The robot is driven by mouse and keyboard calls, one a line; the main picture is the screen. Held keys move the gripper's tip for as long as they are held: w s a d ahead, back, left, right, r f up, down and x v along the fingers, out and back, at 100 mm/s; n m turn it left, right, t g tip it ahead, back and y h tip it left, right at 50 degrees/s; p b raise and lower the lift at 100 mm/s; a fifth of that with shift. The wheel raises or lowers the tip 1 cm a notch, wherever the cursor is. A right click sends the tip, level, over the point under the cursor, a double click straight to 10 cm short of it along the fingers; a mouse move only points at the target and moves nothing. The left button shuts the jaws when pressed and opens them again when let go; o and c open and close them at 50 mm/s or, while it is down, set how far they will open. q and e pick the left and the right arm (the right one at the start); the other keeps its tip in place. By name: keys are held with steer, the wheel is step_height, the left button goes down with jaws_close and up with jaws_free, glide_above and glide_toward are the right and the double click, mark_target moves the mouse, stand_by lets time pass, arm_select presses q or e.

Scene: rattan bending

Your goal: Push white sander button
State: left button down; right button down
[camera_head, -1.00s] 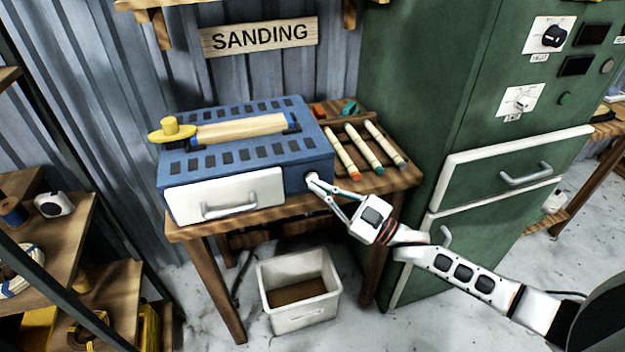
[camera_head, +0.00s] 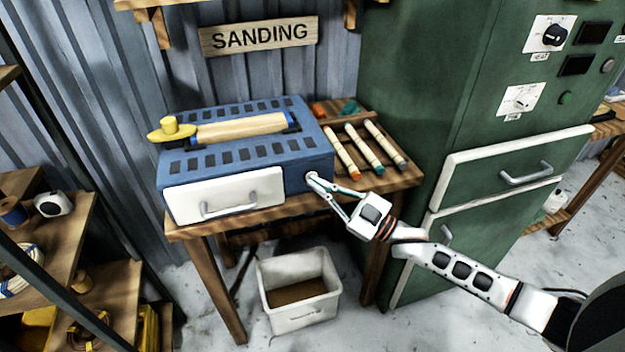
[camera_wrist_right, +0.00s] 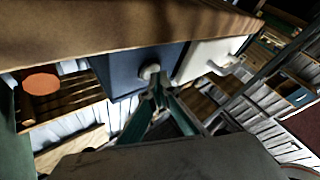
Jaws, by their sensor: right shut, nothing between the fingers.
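The blue sander (camera_head: 240,151) stands on a wooden table under the "SANDING" sign, with a wooden roll lying on top and a white drawer (camera_head: 222,198) in its front. The white sander button is on the sander's front face, right of the drawer; the right wrist view shows it as a pale round knob (camera_wrist_right: 149,72). My right gripper (camera_head: 312,178) is shut and empty, its tips at the button; they seem to touch it, though the exact contact is hard to tell. The right wrist view shows the fingertips (camera_wrist_right: 156,82) just at the knob. My left gripper is not in view.
Several wooden sticks with coloured ends (camera_head: 361,146) lie on the table right of the sander. A green cabinet (camera_head: 420,100) stands close on the right. A white bin (camera_head: 300,314) sits on the floor below. Shelves (camera_head: 60,235) stand at the left.

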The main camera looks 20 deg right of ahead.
stand_by(0.5)
steer(key=shift+s+p, duration=0.3)
steer(key=shift+s, duration=0.05)
steer(key=s+p, duration=0.3)
steer(key=s, duration=0.3)
stand_by(0.4)
steer(key=shift+d, duration=0.1)
